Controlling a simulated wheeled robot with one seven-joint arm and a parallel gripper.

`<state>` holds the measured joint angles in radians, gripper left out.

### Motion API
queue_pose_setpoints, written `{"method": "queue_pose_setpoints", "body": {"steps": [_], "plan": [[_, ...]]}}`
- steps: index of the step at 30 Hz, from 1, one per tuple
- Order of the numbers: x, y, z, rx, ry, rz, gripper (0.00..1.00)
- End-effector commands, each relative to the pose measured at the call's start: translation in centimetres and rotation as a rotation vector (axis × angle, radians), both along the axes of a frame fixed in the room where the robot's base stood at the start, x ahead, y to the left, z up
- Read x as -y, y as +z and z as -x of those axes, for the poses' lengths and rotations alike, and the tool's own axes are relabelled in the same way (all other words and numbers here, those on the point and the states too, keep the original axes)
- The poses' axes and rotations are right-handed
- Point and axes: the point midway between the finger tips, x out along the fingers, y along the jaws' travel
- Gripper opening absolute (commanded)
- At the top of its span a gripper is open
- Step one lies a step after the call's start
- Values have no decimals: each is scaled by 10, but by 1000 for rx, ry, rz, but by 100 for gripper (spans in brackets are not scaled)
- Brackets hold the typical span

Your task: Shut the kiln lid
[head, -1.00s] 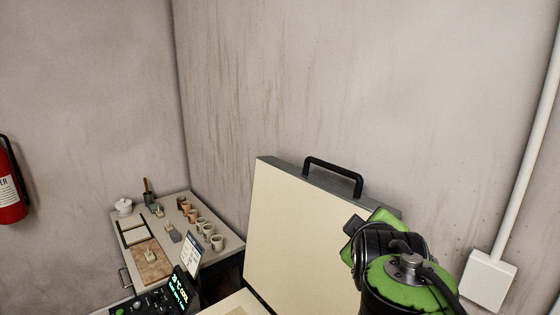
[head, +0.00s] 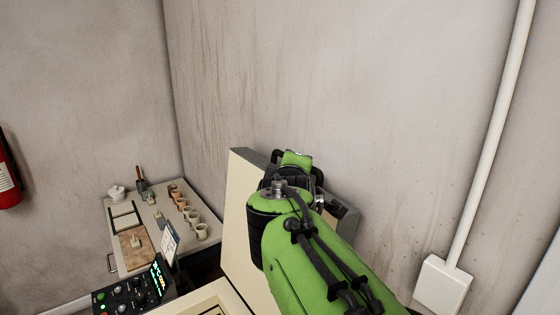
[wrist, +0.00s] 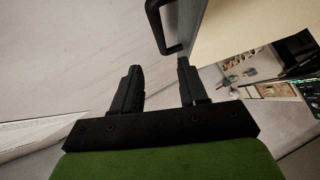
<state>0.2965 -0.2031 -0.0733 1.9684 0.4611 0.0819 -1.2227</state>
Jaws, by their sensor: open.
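The kiln lid (head: 238,220) stands raised, its cream inner face toward me and its grey edge on top. My arm covers much of its right side in the head view. In the wrist view the lid (wrist: 225,25) is at the upper right, with its black bar handle (wrist: 158,25) on its edge. My gripper (wrist: 157,66) is open and empty. The handle lies just beyond the fingertips, close to the right finger, and is not clearly between them. In the head view the fingers are hidden behind my arm.
The kiln's control panel (head: 135,292) is at the lower left, beside its cream rim (head: 205,303). A side table (head: 150,200) behind it holds several cups (head: 188,215) and tools. Bare wall stands close behind the lid. A white conduit box (head: 442,283) is on the right.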

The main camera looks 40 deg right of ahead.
Motion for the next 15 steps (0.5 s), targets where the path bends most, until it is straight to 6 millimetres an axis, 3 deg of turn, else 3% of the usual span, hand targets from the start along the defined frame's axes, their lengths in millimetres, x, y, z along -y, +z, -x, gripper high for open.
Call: {"method": "queue_pose_setpoints", "body": {"steps": [15], "plan": [[90,-31,-79,-3,-3,-2,43]]}}
